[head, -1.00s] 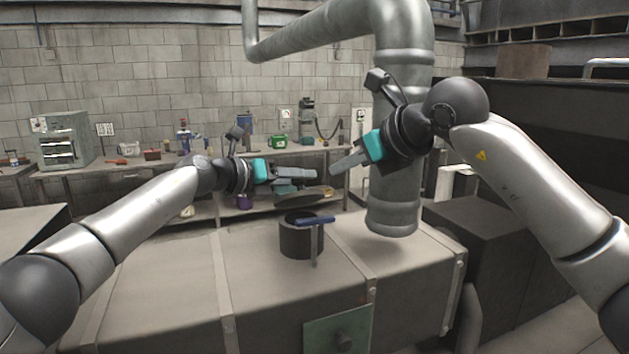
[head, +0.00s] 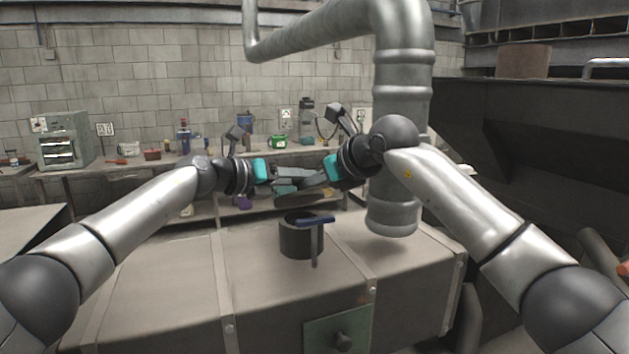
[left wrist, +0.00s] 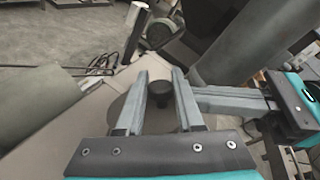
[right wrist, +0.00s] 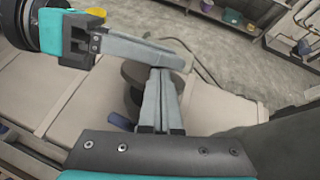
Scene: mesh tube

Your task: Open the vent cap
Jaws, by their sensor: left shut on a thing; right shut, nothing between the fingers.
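The vent is a short dark cylinder (head: 300,241) on top of the large beige duct box. A blue-handled lever (head: 316,221) is at its rim. The vent cap, a dark round disc (head: 302,199), is up in the air above the cylinder. My left gripper (head: 308,174) is shut on the cap's dark knob (left wrist: 159,88), with the disc below the fingers in the left wrist view. My right gripper (right wrist: 158,78) is shut and empty, its fingers close beside the left gripper's. In the head view the fingers overlap, so I cannot tell whether they touch.
The beige duct box (head: 170,290) fills the front, with a green plate (head: 338,331) on its face. A thick grey pipe (head: 392,205) comes down just right of the vent. A cluttered workbench (head: 200,165) stands behind. The left of the box top is clear.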

